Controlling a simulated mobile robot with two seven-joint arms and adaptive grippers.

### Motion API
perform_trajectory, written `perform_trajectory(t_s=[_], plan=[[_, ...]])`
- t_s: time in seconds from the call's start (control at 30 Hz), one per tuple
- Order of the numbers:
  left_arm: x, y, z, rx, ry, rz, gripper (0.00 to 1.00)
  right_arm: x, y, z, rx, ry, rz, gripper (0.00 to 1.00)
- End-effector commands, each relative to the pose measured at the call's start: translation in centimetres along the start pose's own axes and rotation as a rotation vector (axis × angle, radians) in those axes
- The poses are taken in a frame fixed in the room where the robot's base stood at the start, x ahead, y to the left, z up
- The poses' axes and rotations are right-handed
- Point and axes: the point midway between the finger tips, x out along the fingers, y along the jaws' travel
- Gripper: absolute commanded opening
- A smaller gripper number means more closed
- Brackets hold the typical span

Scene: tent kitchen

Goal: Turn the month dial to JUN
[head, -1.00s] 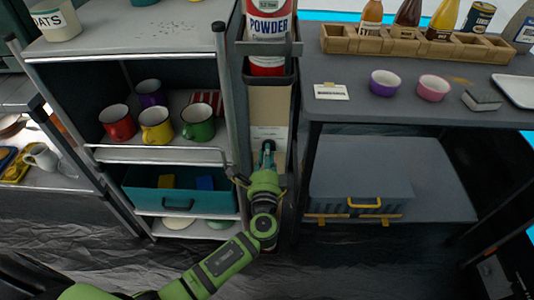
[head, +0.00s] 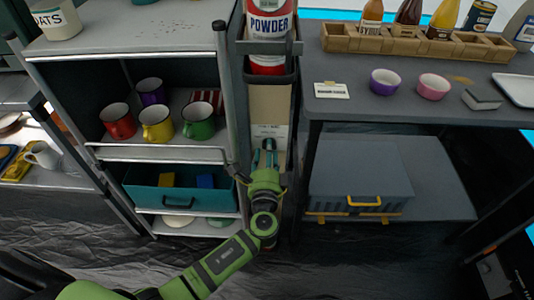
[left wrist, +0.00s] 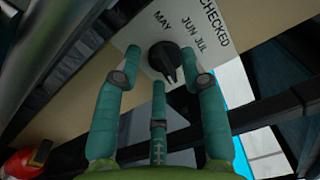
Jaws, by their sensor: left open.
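The month dial is a black round knob (left wrist: 164,56) on a white card (left wrist: 140,32) in the left wrist view. MAY, JUN and JUL are printed above and right of it, with CHECKED further up. A raised ridge crosses the knob; I cannot tell surely which month it marks. My left gripper (left wrist: 160,62) is open, its teal fingertips on either side of the knob in the picture; contact is unclear. In the head view my left gripper (head: 266,150) is in front of the narrow panel, below the card's visible top (head: 268,130). My right gripper is out of view.
A red and white powder container (head: 269,28) stands in a rack above the panel. A shelf with several mugs (head: 156,123) and a teal bin (head: 180,195) is at left. A table (head: 400,110) with a grey box (head: 358,172) below it is at right.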

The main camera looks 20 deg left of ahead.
Motion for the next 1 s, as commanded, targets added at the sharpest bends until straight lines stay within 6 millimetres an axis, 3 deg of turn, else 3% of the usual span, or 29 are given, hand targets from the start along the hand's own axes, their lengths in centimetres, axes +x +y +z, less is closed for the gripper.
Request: perform_trajectory(t_s=[0.23,0.5,0.7,1.0], plan=[[-1.9,0.1,0.0,0.000,0.001,0.003,0.41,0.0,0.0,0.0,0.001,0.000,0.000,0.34],[-7.6,0.1,0.0,-0.001,0.002,0.004,0.41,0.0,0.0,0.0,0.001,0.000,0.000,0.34],[-10.8,0.1,0.0,-0.001,0.001,0.002,0.41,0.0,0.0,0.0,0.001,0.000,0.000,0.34],[-12.1,0.0,0.0,0.000,0.000,0.000,0.41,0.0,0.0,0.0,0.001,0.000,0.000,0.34]])
